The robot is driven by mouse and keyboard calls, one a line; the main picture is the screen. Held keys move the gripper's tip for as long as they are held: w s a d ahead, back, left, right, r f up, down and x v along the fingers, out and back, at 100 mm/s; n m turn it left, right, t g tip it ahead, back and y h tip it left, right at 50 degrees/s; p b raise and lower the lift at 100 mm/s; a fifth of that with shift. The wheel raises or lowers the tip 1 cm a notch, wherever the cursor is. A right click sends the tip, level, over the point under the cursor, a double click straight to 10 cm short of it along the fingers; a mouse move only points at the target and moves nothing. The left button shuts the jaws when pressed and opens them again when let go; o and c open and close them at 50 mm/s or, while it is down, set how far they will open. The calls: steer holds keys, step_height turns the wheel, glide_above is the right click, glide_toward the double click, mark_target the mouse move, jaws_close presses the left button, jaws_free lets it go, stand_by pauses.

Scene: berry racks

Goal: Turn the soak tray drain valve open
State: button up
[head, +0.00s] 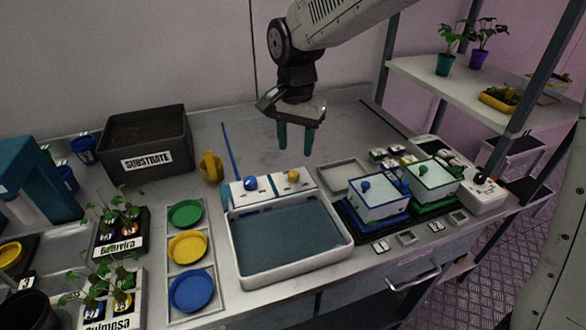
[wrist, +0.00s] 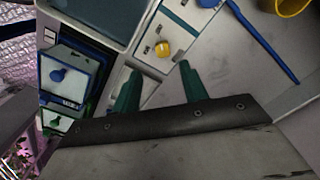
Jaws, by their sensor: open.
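The soak tray (head: 296,264) is a white basin of dark bluish water on the bench. Along its back edge is a pale panel with a blue knob (head: 250,183) at left and a yellow knob (head: 293,176) at right. I cannot tell from markings which knob is the drain valve. My gripper (head: 295,144) is open and empty, pointing down above the bench behind the panel, apart from both knobs. In the wrist view the yellow knob (wrist: 162,49) shows just beyond the fingertips, and the blue knob (wrist: 207,3) is cut by the top edge.
White lidded boxes (head: 378,207) stand right of the tray. Coloured dishes (head: 188,246) lie at left. The bench behind the panel is clear.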

mark_target(293, 173)
steer(key=shift+w+a+f, duration=0.15)
steer(key=shift+a+f, duration=0.1)
steer(key=shift+f, duration=0.15)
step_height(293, 173, down, 7)
steer(key=shift+f, duration=0.15)
jaws_close()
